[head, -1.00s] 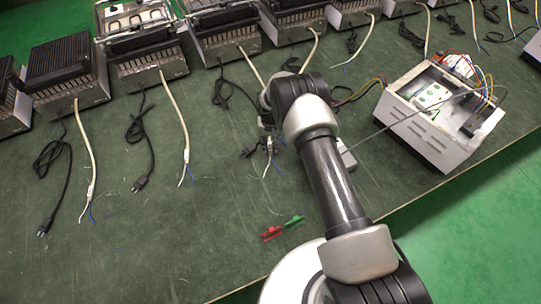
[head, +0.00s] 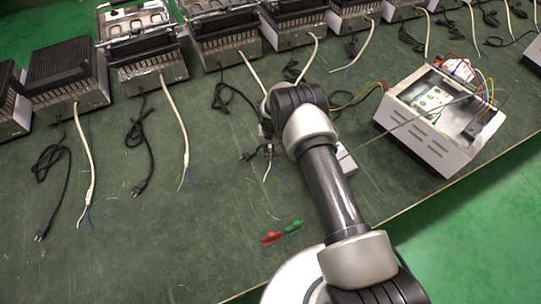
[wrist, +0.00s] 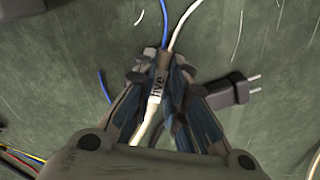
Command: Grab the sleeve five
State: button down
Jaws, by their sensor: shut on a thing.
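In the wrist view, a pale sleeve (wrist: 156,88) with dark lettering that looks like "live" sits on a white cable, with blue and white wire ends running out beyond it. My gripper (wrist: 158,62) has its two fingers on either side of the sleeve, shut on it, close over the green table. In the head view, my gripper (head: 268,150) is small and partly hidden by my arm, and the sleeve cannot be made out there.
A black plug (wrist: 232,92) lies just right of the fingers. A white open box (head: 430,135) with coloured wires stands at the right. Red and green clips (head: 282,233) lie near the table's front edge. Several heating units (head: 145,60) line the back, cables trailing forward.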

aim_at(270, 154)
notch_tip(270, 154, up, 20)
jog(key=p, duration=0.5)
